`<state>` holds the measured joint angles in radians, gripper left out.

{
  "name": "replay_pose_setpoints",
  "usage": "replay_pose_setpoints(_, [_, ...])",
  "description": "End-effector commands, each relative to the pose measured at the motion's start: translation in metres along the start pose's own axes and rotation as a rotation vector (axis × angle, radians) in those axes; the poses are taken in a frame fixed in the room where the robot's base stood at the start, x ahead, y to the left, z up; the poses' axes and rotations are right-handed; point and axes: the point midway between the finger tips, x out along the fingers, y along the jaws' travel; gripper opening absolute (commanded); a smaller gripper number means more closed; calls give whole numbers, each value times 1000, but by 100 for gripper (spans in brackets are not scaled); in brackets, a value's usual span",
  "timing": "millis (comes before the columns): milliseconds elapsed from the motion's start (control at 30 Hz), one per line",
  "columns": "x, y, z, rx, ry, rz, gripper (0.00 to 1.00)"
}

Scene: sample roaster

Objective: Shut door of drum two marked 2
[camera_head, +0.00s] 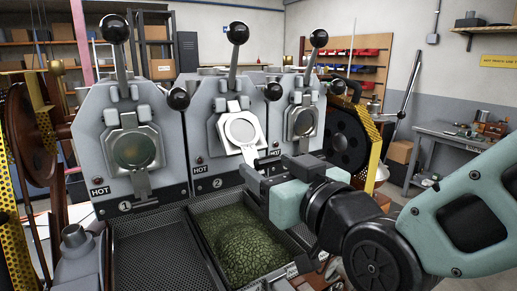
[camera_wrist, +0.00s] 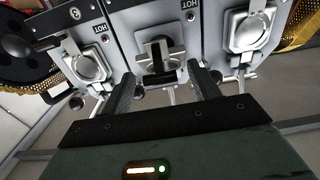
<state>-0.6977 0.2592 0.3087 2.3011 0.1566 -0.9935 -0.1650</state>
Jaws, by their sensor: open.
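The door of drum two (camera_head: 240,130) is a pale metal plate with a round window, on the grey front (camera_head: 201,150) marked 2. It catches more light than its neighbours and stands tilted out from the front, not flush. In the wrist view the drum two door (camera_wrist: 158,52) is seen in the middle, beyond the fingers, dark and foreshortened. My gripper (camera_head: 257,172) is just below and to the right of the door's lower tab. It is open and empty, its fingers (camera_wrist: 165,84) spread wide. Whether a finger touches the tab cannot be told.
Drum one's door (camera_head: 132,150) and drum three's door (camera_head: 303,121) lie flat on either side, near HOT labels. Black-knobbed levers (camera_head: 237,33) rise above the drums. A tray of green beans (camera_head: 203,237) lies below drum two. An empty perforated tray (camera_head: 160,250) is to its left.

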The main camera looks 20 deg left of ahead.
Motion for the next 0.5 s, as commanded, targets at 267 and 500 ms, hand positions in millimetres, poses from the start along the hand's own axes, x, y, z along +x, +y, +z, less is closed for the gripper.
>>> replay_pose_setpoints(267, [38, 0, -2, 1, 0, 1, 61])
replay_pose_setpoints(500, [46, 1, 0, 0, 0, 1, 61])
